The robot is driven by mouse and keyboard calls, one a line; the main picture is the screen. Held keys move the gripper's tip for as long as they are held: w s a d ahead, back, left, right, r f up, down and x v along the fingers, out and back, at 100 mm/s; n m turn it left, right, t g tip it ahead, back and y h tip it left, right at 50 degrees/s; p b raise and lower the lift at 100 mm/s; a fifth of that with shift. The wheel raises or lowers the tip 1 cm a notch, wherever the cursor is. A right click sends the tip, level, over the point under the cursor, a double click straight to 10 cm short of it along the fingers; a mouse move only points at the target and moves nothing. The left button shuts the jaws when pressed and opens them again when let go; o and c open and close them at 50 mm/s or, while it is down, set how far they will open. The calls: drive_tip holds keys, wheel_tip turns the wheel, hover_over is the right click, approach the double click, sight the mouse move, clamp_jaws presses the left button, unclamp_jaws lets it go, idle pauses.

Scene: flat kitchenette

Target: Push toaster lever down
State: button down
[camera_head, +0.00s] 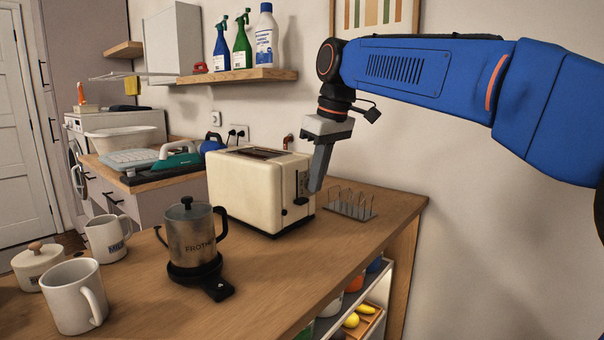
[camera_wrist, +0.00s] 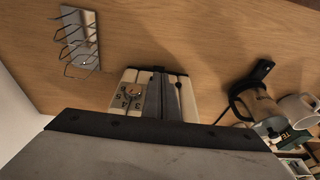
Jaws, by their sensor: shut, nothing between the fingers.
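A cream toaster (camera_head: 250,190) stands upright on the wooden counter, its lever end facing right. Its dark lever (camera_head: 301,200) shows low on that end face, just left of and below my gripper. My gripper (camera_head: 316,188) is shut and empty, pointing down close beside the toaster's lever end. In the wrist view the toaster (camera_wrist: 128,92) is partly hidden behind my gripper (camera_wrist: 162,85) and the wrist housing. The lever is not clear in that view. I cannot tell whether my fingers touch the lever.
A metal toast rack (camera_head: 350,203) stands right of the toaster, near my gripper. A frother jug (camera_head: 195,240) stands in front of the toaster. White mugs (camera_head: 75,296) are at the front left. The counter's front right is clear, and an open shelf (camera_head: 350,310) lies below it.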

drive_tip(key=v, duration=1.7)
drive_tip(key=shift+d+f, duration=0.1)
drive_tip(key=s+d+f+m+t, duration=0.1)
drive_tip(key=s+d+f+m, duration=0.2)
drive_tip(key=s+d+f, duration=0.35)
drive_tip(key=s+d+f+m+t, duration=0.1)
drive_tip(key=s+d+f+m, duration=0.2)
drive_tip(key=d+f, duration=0.65)
drive_tip(key=s+d+f+m, duration=0.1)
drive_tip(key=s+d+f, duration=0.1)
drive_tip(key=s+f, duration=0.3)
drive_tip(key=s+d+f+m+h, duration=0.1)
drive_tip(key=s+f, duration=0.5)
drive_tip(key=f, duration=0.8)
drive_tip(key=s+d+f+m+t+h, duration=0.1)
drive_tip(key=s+d+f, duration=0.4)
drive_tip(key=f, duration=0.5)
drive_tip(key=shift+s+m, duration=0.2)
drive_tip(key=shift+m, duration=0.5)
